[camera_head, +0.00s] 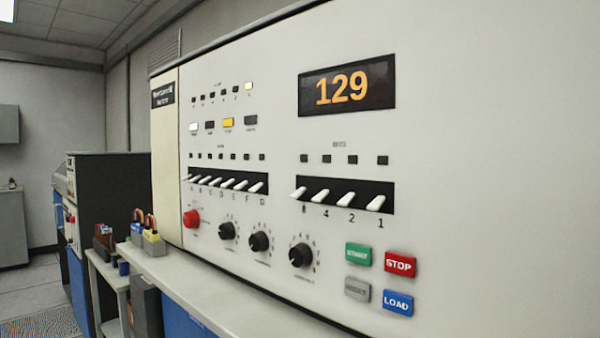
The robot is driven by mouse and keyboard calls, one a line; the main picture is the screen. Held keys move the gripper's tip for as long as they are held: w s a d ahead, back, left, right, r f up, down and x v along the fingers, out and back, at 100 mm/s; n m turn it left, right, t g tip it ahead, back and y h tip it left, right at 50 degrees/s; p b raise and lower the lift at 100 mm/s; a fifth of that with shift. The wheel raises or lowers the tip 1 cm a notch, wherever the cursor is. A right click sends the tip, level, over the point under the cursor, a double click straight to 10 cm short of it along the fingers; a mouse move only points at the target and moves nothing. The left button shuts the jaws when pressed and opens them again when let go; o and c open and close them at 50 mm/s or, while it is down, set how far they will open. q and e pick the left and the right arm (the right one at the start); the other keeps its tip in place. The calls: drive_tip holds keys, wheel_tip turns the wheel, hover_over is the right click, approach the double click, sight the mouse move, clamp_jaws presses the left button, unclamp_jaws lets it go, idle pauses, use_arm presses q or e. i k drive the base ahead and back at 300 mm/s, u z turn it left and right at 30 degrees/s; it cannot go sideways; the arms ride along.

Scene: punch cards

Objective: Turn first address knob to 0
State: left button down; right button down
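Three black rotary knobs with scales around them sit in a row low on the cream console panel (480,140). The left knob (227,230) is closest to the red round button. The middle knob (259,241) and the right knob (301,255) follow to the right. The digits around the knobs are too small to read, so I cannot tell their settings or which is the first address knob. Neither of my grippers is in view.
A red round button (191,218) is left of the knobs. White toggle switches (228,184) are above them. Green, red STOP (400,264), grey and blue LOAD (397,303) buttons are to the right. A ledge (215,295) runs below, with small boxes (153,243) at its left end.

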sight(226, 231)
drive_tip(key=u, duration=2.1)
drive_tip(key=i, duration=3)
drive_tip(key=z, duration=3.4)
